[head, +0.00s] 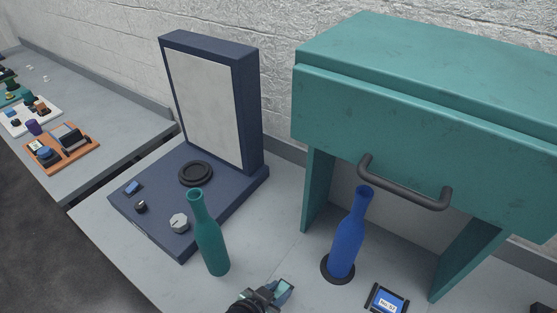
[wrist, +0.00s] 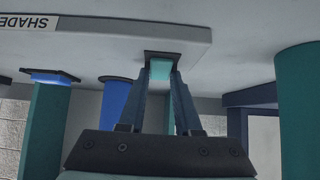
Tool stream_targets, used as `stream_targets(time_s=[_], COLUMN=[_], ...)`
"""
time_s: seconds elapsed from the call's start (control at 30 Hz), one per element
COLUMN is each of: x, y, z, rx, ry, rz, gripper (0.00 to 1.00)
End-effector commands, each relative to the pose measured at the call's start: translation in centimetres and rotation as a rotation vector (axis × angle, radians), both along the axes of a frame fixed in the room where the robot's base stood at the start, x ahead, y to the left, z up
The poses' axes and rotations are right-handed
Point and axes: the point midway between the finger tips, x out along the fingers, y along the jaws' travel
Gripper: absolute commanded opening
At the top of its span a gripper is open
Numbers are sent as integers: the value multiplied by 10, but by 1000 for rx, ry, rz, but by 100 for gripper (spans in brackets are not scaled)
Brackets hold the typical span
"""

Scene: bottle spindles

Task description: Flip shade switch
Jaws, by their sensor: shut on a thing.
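In the wrist view, which appears upside down, a pale plate (wrist: 120,32) carries a "SHADE" label (wrist: 28,22). At the plate's right end a teal switch lever (wrist: 160,69) stands out of a black bezel (wrist: 174,56). My gripper (wrist: 161,86) has its fingers close together on both sides of the lever, shut on it. In the head view my gripper (head: 268,294) is at the bottom edge, in front of the teal bottle and blue bottle. The plate and its label cannot be made out there.
A teal bottle (head: 211,240) stands close behind my gripper, and a blue bottle (head: 347,240) on a black ring is to the right. A small display (head: 387,300) lies farther right. A teal hood (head: 420,110) with a dark handle (head: 405,185) overhangs. A navy stand (head: 150,203) is left.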

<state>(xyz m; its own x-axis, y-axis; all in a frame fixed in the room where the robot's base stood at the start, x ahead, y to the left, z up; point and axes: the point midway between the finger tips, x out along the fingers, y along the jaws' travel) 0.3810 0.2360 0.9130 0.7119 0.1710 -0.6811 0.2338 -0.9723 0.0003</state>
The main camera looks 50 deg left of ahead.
Motion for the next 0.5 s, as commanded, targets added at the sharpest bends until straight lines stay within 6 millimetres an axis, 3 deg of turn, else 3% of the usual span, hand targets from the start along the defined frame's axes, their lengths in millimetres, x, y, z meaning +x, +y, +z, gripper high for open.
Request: stream_targets(time_s=[0.3, 0.33, 0.5], x=[0, 0, 0], y=[-1, -1, 0], z=[0, 0, 0], rx=[1, 1, 1], ry=[-4, -4, -4], rz=[-1, -1, -1], gripper=[0, 34, 62])
